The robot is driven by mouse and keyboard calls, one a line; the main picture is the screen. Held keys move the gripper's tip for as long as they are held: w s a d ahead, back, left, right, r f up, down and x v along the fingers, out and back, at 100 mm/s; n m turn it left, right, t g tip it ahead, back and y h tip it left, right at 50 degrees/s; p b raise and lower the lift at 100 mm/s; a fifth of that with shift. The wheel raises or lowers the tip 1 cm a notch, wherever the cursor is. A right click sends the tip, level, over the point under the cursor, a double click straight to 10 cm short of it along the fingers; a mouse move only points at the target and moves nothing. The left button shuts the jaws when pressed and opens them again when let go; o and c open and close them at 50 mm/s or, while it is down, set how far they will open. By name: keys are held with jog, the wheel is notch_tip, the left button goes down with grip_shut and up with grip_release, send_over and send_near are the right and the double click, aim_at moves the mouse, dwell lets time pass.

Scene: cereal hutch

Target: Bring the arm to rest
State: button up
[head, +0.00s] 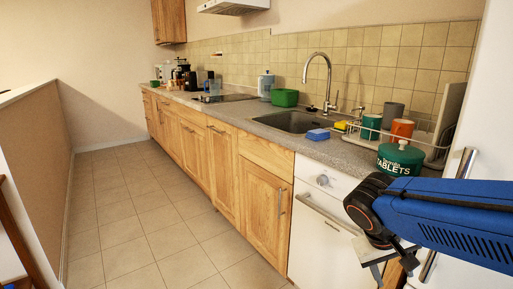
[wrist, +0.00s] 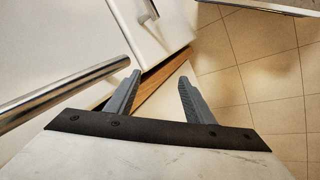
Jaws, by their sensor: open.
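My gripper (wrist: 160,82) shows in the wrist view with its two grey fingers apart and nothing between them. Beyond the fingers are a white appliance front, a strip of wood and the tiled floor. In the head view my blue arm reaches in from the right edge. Its dark wrist is in front of the white dishwasher (head: 323,225), below counter height. The fingers are hard to make out in the head view.
A metal bar handle (wrist: 60,92) runs close by on the left in the wrist view. A green tablets tin (head: 400,160) stands at the counter's near end, beside a dish rack with cups (head: 402,130). The tiled floor (head: 135,225) left of the cabinets is clear.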

jog(key=s+a+t+y, duration=0.3)
jog(key=s+y, duration=0.2)
jog(key=s, duration=0.2)
jog(key=shift+a+r, duration=0.2)
jog(key=shift+a, duration=0.05)
dwell(1.8)
